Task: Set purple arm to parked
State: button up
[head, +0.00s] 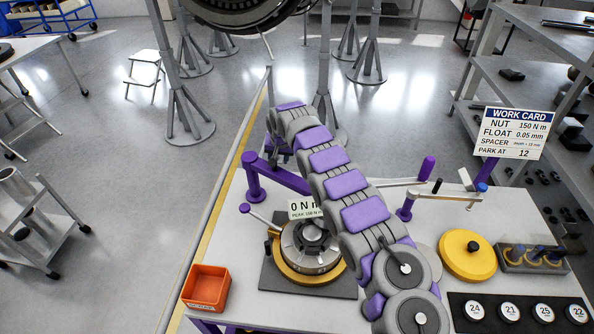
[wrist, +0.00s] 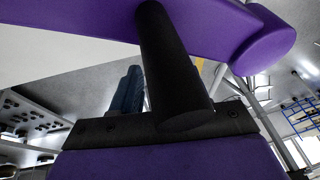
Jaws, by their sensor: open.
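The purple arm (head: 284,178) runs from a short purple post at the left of the bench to the right, until my own arm hides it. In the wrist view a purple bar with a rounded end (wrist: 265,42) crosses the top, very close. A thick black cylinder (wrist: 172,75) stands out from this bar toward my gripper (wrist: 131,92). My gripper is open at the bar, with a dark blue finger partly visible behind the cylinder. I cannot tell whether it touches the cylinder. In the head view my arm hides the gripper.
A work card (head: 515,134) reads "PARK AT 12". A round metal fixture (head: 311,248) stands mid-bench, with an orange bin (head: 206,288) to its left. A second purple post (head: 405,208), a yellow disc (head: 467,254) and numbered discs (head: 509,312) are to the right.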

jog(key=s+r, duration=0.2)
jog(key=r, duration=0.1)
jog(key=s+a+r, duration=0.1)
jog(key=s+r, duration=0.1)
jog(key=shift+a+r, duration=0.1)
jog(key=shift+r, duration=0.05)
jog(key=v, duration=0.2)
jog(key=shift+s+d+r, duration=0.1)
jog(key=shift+d+r, duration=0.1)
jog(key=shift+d, duration=0.1)
jog(key=shift+s+a+r, duration=0.25)
jog(key=shift+a+r, duration=0.05)
jog(key=shift+r, duration=0.35)
jog(key=shift+v, duration=1.35)
jog(key=a+v, duration=0.1)
jog(key=v, duration=0.6)
jog(key=shift+s+r+p, duration=0.3)
jog(key=shift+s+p, duration=0.1)
